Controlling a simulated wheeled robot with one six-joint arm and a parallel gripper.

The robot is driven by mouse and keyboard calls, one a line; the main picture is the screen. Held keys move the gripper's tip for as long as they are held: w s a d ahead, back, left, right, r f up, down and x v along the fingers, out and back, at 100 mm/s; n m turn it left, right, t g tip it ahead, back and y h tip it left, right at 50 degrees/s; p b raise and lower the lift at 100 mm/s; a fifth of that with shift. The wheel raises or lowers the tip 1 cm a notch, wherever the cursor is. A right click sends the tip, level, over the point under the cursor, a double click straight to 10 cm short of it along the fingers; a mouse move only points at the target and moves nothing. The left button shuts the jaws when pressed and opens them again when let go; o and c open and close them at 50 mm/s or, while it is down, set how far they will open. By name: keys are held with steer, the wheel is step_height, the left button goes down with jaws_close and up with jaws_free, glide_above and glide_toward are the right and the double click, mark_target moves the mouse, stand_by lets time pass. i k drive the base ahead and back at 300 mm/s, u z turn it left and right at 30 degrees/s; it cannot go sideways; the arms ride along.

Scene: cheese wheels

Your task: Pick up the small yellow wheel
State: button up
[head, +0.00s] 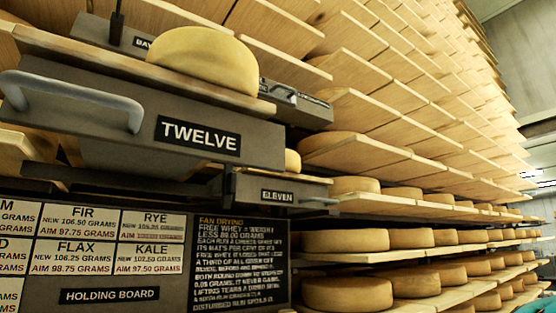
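A pale yellow wheel (204,58) sits on a wooden board on top of the grey drawer marked TWELVE (140,125), upper left in the head view. The board's front edge hides its underside. A second, much smaller-looking yellow wheel (293,161) shows above the grey drawer marked ELEVEN (277,190); its left part is hidden behind drawer TWELVE. I cannot tell from this view which is the smaller in true size. My gripper is not in view.
A grey bar handle (72,98) sticks out from drawer TWELVE. A holding board (110,294) with weight cards and a dark fan drying notice (240,262) fill the lower left. Wooden shelves with several tan wheels (348,294) run back on the right.

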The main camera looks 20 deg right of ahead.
mark_target(213, 57)
steer(key=k, duration=0.15)
steer(key=u, duration=1.5)
steer(key=i, duration=0.8)
steer(key=z, duration=2.75)
steer(key=k, duration=0.8)
steer(key=u, duration=0.85)
